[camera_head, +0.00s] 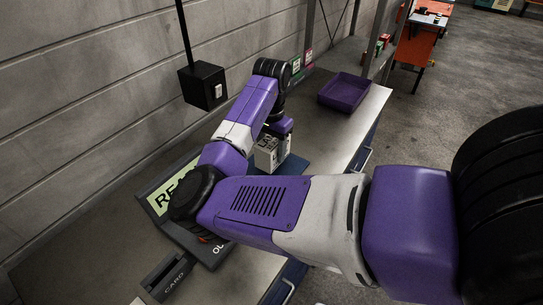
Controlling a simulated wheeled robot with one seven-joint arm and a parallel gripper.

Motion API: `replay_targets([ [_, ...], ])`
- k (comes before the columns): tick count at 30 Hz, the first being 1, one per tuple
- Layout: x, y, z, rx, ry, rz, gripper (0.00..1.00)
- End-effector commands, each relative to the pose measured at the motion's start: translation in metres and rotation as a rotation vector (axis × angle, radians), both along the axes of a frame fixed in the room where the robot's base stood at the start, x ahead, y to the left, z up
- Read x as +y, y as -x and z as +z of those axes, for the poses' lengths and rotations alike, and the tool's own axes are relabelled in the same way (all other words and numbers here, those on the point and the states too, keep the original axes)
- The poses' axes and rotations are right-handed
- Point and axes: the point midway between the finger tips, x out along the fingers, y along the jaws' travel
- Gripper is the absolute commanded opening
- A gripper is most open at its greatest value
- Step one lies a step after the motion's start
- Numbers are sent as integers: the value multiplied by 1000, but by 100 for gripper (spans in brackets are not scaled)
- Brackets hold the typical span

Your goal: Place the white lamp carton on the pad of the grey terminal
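The white lamp carton (266,154) stands upright below the end of my arm, with dark print on its faces. My gripper (277,133) is at the carton's top; its fingers are largely hidden, so whether they are closed on it cannot be told. A flat dark blue surface (296,165) shows around the carton's right side; whether the carton rests on it or is just above is unclear. The grey terminal (152,183) stands on the bench at the left, with a lit green display (163,198) starting "RE". My arm covers much of the terminal, and its pad cannot be clearly made out.
A purple tray (344,92) sits farther back on the metal bench (369,103). A black box (203,86) hangs at the wall on a pole. A dark card reader (167,277) lies at the front. Shelf posts rise behind; open floor lies right.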

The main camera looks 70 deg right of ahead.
Motion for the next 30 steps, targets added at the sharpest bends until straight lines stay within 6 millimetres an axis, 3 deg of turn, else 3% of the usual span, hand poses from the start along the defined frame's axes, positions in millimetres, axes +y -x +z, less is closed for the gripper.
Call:
replay_targets([
  [6, 0, 0, -26, 1, 0, 0, 8],
  [18, 0, 1, -31, 1, 1, -1, 8],
  [19, 0, 1, -32, 1, 1, -1, 56],
  [22, 0, 0, -31, 1, 1, -1, 76],
  [30, 0, 0, -31, 1, 1, -1, 76],
])
